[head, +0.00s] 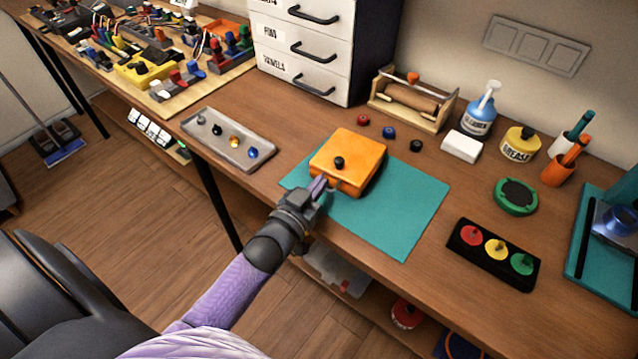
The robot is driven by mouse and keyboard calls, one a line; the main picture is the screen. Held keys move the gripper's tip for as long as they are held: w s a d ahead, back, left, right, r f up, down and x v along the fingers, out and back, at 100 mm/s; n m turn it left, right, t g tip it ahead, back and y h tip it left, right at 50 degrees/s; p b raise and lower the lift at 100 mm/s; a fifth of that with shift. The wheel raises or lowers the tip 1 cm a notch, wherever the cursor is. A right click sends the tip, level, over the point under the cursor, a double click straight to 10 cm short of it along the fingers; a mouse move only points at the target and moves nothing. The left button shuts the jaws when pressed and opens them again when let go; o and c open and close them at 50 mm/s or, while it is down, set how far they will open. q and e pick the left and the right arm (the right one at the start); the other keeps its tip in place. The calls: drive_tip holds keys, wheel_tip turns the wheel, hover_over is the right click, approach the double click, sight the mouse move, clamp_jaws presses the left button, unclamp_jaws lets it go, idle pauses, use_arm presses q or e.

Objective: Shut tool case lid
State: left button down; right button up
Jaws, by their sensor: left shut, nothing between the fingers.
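The orange tool case (357,150) lies on the teal mat (414,212) on the workbench. Its lid looks down, with a black knob (339,163) on top; whether it is fully closed I cannot tell. My left gripper (322,184) is shut and empty at the case's front left side, close to its front edge. I cannot tell whether the fingertips touch the case. My right gripper is not in view.
A grey tray (228,138) with small knobs lies left of the case. A white drawer unit (303,45) and a wooden roll holder (411,100) stand behind. A black button panel (493,254) lies to the right. The mat's right part is bare.

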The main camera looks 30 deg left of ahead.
use_arm(q)
drive_tip(key=shift+f, duration=0.35)
idle(0.3)
wheel_tip(320, 180, up, 5)
drive_tip(key=p, duration=0.4)
drive_tip(key=shift+w+f, duration=0.1)
drive_tip(key=shift+f, duration=0.1)
drive_tip(key=s+f, duration=0.2)
drive_tip(key=s, duration=0.7)
drive_tip(key=s+d+f+g, duration=0.1)
drive_tip(key=s+f+g, duration=0.3)
drive_tip(key=f, duration=0.5)
drive_tip(key=s+d+f+g, duration=0.1)
drive_tip(key=s+f+g, duration=0.2)
drive_tip(key=f, duration=0.5)
drive_tip(key=s+f+m+g+b, duration=0.1)
drive_tip(key=s+f+g, duration=0.4)
drive_tip(key=s, duration=0.6)
drive_tip(key=s+d+f+m+g+b, duration=0.1)
drive_tip(key=s+f+g, duration=0.4)
drive_tip(key=s+f, duration=0.4)
drive_tip(key=shift+s+d+m+y, duration=0.2)
drive_tip(key=shift+s+m+y, duration=0.15)
drive_tip(key=shift+s, duration=0.75)
